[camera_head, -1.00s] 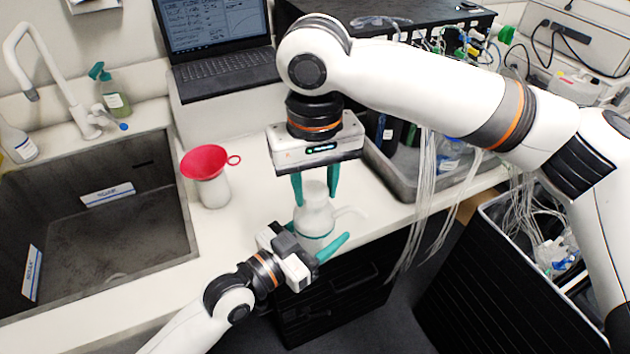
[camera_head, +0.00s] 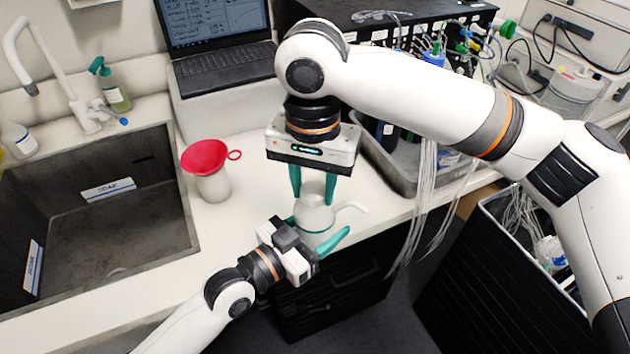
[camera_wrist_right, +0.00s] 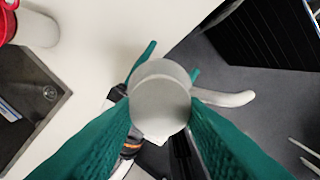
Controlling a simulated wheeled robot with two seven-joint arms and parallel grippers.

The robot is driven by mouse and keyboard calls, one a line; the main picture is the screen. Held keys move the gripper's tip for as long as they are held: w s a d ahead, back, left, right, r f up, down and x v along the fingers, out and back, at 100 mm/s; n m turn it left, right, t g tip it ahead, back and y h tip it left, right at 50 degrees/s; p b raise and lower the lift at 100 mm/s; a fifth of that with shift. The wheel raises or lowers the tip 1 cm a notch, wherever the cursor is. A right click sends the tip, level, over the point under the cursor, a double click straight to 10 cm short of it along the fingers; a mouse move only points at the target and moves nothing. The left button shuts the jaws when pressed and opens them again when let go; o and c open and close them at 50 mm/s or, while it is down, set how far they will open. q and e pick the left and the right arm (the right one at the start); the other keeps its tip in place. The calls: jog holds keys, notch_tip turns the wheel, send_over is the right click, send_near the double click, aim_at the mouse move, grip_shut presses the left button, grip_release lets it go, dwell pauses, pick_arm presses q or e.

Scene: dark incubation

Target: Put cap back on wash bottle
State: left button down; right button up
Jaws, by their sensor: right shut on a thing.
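The pale wash bottle (camera_head: 316,217), with a curved spout sticking out to the right, stands near the counter's front edge. My right gripper (camera_head: 313,191) is above it, pointing down, shut on the pale round cap (camera_wrist_right: 160,97). In the right wrist view the cap sits between the two teal fingers. It hides most of the bottle beneath, so I cannot tell whether cap and bottle touch. My left gripper (camera_head: 318,232) comes from the front left with its fingers apart on either side of the bottle's lower body. Whether they press on it does not show.
A red funnel (camera_head: 205,157) sits in a white container (camera_head: 214,187) left of the bottle. The sink (camera_head: 110,225) is further left. A grey tray (camera_head: 398,170) holding bottles and hanging tubes are to the right. A laptop (camera_head: 218,60) stands behind.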

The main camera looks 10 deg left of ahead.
jog(key=m, duration=0.6)
jog(key=shift+a+m, duration=0.2)
jog(key=shift+m, duration=0.2)
jog(key=m, duration=0.6)
jog(key=shift+w, duration=0.2)
jog(key=o, duration=0.9)
jog(key=shift+o, duration=0.2)
jog(key=shift+r, duration=2.3)
jog(key=shift+c, duration=0.5)
